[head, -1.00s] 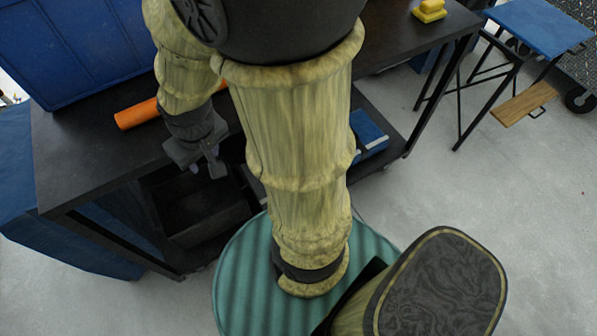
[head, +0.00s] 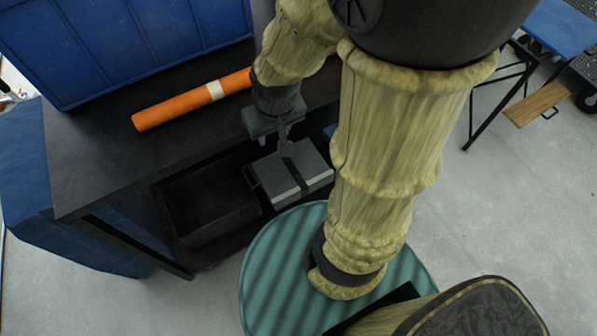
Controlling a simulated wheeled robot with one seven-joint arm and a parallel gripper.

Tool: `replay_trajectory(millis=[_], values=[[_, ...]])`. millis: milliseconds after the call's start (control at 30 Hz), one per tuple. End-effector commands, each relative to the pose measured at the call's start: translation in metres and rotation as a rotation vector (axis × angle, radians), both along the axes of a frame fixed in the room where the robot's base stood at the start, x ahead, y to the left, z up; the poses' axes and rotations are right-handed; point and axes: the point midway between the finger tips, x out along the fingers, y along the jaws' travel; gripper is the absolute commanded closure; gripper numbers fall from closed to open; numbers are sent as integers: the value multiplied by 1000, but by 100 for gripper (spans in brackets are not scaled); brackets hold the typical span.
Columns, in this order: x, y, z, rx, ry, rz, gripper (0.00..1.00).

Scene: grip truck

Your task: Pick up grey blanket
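A grey, block-like folded bundle (head: 309,167) with pale bands along its front lies low at the cart's front side, right of a black bin. It looks like the grey blanket; its back part is hidden by my gripper and arm. My gripper (head: 286,150) points down over the bundle's back middle in the head view. Its fingers overlap the bundle in the picture. I cannot tell whether they touch it, and the finger gap is not clear from this angle.
A black cart top (head: 100,150) carries an orange roll (head: 185,102) with a pale band and a large blue crate (head: 120,45). The open black bin (head: 210,200) sits below. Blue padding (head: 70,220) hangs at left.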

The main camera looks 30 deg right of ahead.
Motion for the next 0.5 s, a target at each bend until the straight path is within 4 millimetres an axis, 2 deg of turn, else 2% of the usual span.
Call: replay_trajectory(millis=[333, 500], values=[[0, 0, -4, 0, 0, 0, 60], [0, 0, -30, 0, 0, 0, 60]])
